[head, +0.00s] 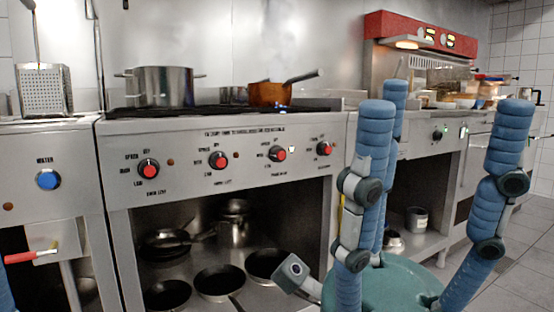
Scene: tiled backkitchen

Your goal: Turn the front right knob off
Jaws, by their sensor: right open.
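A steel stove front (105,150) carries a row of red and black knobs: the leftmost (148,169), a second (218,160), a third (278,154) and the rightmost (324,148). The labels below them are too small to read surely, so I cannot tell which is the front right one. A small blue flame (284,108) shows below a copper pan (268,94) on the right of the hob. My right gripper (445,112) is open and empty, fingers up, in front and right of the knobs, touching none. Only a blue sliver of my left gripper (5,290) shows at the left edge.
A steel pot (162,86) stands on the hob's left. Several pans (218,281) sit on the shelf below. A unit with a blue knob (47,179) and a red-handled tap (30,256) stands left. A red-topped appliance (420,34) stands behind right. Tiled floor (520,265) is clear at right.

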